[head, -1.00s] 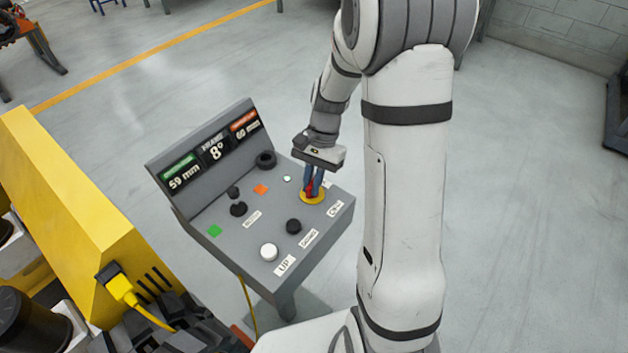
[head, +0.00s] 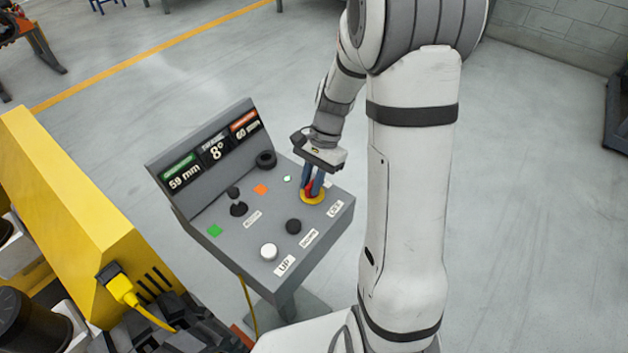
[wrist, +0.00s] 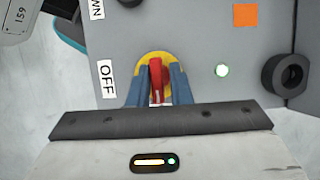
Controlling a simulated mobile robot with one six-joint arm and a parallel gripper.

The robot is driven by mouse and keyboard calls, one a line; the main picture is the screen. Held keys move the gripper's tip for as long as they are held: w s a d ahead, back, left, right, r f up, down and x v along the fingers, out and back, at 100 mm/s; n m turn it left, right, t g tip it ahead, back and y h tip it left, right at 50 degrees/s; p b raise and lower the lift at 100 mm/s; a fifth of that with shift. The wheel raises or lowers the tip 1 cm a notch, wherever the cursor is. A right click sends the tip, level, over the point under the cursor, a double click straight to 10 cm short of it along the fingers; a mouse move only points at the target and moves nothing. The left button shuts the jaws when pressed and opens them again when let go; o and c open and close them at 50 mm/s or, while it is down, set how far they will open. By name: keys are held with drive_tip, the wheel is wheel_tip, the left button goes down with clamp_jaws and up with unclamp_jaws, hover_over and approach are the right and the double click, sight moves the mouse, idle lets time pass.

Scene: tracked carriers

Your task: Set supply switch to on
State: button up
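The supply switch (wrist: 156,78) is a red handle on a round yellow plate (head: 313,199) at the right side of the grey control panel. A white OFF label (wrist: 106,80) lies to the left of the plate in the wrist view. My gripper (head: 313,184) reaches down at the switch, with one blue finger on each side of the red handle. In the wrist view the left finger is close to or touching the handle, and a small gap shows before the right finger. The handle's lower part is hidden by the gripper.
The panel also bears a black joystick (head: 238,202), a black ring-shaped knob (head: 265,159), a black button (head: 293,226), a white button (head: 269,251) and a lit green-white lamp (wrist: 222,71). Displays stand at its back. A yellow machine (head: 70,190) is to the left.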

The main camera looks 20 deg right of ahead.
drive_tip(key=shift+o, duration=1.4)
drive_tip(key=v, duration=0.7)
drive_tip(key=shift+d+r, duration=0.2)
drive_tip(key=shift+r, duration=0.15)
drive_tip(key=s+a+r+n+t+h, duration=0.1)
drive_tip(key=s+r+n+t, duration=0.1)
drive_tip(key=s+n, duration=0.3)
drive_tip(key=s+a+r+n+t+h, duration=0.1)
drive_tip(key=s+r+n, duration=0.4)
drive_tip(key=s, duration=0.6)
drive_tip(key=shift+n+t+h, duration=0.4)
drive_tip(key=shift+t+h, duration=0.4)
drive_tip(key=shift+t, duration=0.5)
